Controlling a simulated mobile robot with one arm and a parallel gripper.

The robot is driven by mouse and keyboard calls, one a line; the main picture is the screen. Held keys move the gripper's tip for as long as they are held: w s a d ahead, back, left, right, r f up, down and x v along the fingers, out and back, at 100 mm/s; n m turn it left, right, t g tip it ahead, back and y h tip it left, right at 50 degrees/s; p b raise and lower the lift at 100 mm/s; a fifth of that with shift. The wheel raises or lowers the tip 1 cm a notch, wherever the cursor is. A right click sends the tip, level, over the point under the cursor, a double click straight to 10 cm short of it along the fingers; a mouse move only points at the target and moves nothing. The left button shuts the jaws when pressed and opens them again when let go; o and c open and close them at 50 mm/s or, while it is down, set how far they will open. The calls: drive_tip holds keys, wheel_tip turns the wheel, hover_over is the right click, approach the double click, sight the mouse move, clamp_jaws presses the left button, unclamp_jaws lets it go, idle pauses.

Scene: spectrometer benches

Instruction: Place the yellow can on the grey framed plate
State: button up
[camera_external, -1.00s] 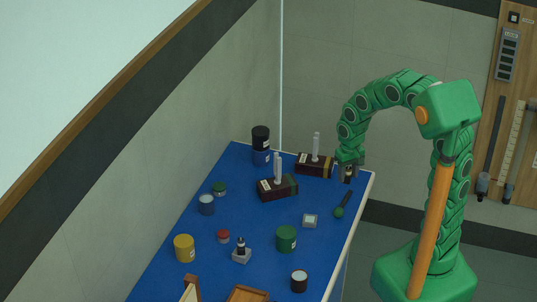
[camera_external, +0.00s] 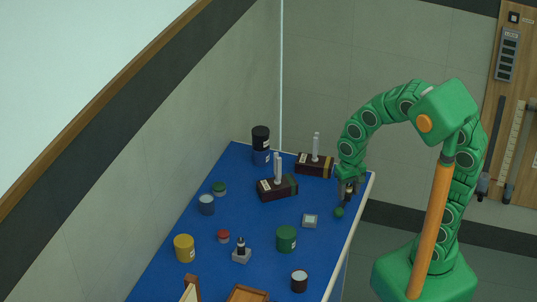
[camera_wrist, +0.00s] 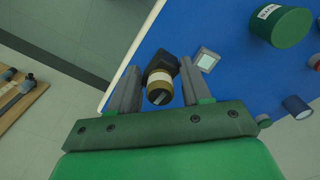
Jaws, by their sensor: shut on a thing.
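A yellow can (camera_external: 184,248) with a pale label stands on the left side of the blue table. The small grey framed plate (camera_external: 310,221) lies right of the middle; it also shows in the wrist view (camera_wrist: 206,60). My gripper (camera_external: 348,195) is low over the right edge of the table. In the wrist view my gripper (camera_wrist: 158,72) is shut on a small ochre cylinder (camera_wrist: 160,93) with a cream band and a dark part at its far end. I cannot tell its full shape.
A green can (camera_external: 286,239), a red-lidded jar (camera_external: 223,236) and a dark cup (camera_external: 299,281) stand near the plate. Two dark boxes with pale posts stand behind (camera_external: 277,188).

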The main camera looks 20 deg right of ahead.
drive_tip(key=s+a, duration=0.1)
drive_tip(key=s, duration=0.2)
hover_over(310, 219)
drive_tip(key=f, duration=0.5)
drive_tip(key=s+f, duration=0.1)
drive_tip(key=f, duration=0.2)
drive_tip(key=shift+d, duration=0.3)
drive_tip(key=shift+w+a+f, duration=0.3)
drive_tip(key=shift+w+f, duration=0.2)
drive_tip(key=shift+f, duration=1.7)
drive_tip(key=shift+f, duration=0.1)
drive_tip(key=o, duration=1)
drive_tip(key=shift+o, duration=0.2)
